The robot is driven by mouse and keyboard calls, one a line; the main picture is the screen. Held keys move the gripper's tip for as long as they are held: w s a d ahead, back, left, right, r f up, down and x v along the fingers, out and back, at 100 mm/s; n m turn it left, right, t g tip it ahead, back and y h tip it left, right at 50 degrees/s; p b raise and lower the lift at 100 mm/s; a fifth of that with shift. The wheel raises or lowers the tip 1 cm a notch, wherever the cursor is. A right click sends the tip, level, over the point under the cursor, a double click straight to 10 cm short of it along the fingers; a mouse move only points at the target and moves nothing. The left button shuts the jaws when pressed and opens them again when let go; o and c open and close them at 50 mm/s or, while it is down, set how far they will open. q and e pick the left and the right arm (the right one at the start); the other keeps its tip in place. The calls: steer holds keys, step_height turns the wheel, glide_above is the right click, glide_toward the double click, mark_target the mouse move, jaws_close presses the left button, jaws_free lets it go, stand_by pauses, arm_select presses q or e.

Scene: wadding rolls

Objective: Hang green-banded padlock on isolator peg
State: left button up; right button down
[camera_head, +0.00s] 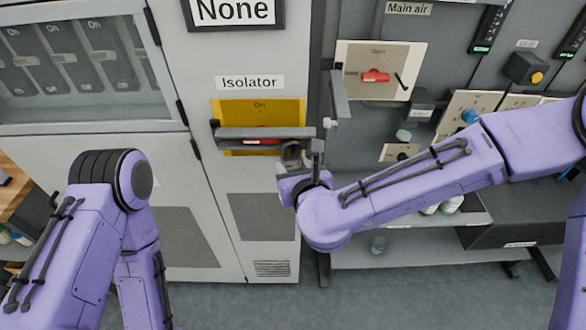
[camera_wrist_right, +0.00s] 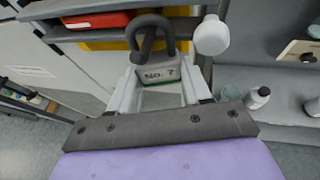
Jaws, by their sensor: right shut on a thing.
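The padlock (camera_wrist_right: 160,74) is grey and marked "No. 7", with a green band low on its body and a dark shackle pointing up. My right gripper (camera_wrist_right: 158,92) is shut on its body. In the head view, my right gripper (camera_head: 303,172) is just below the right end of a grey bar (camera_head: 250,132). This bar crosses the isolator's yellow plate (camera_head: 285,110) and its red handle (camera_head: 262,141). A pale round knob (camera_wrist_right: 211,36) is right of the shackle. I cannot tell whether the shackle is around a peg. My left gripper is out of view.
A grey upright bar (camera_head: 340,97) stands right of the isolator. The Main air panel (camera_head: 400,55) has a red handle (camera_head: 375,76). A shelf (camera_head: 400,255) with small containers lies below right. The cabinet front (camera_head: 215,185) below the isolator is clear.

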stand_by(0.3)
steer(key=shift+c, duration=2.1)
jaws_free()
steer(key=shift+s, duration=0.1)
steer(key=p+v, duration=1)
steer(key=shift+r, duration=0.2)
steer(key=shift+s, duration=0.1)
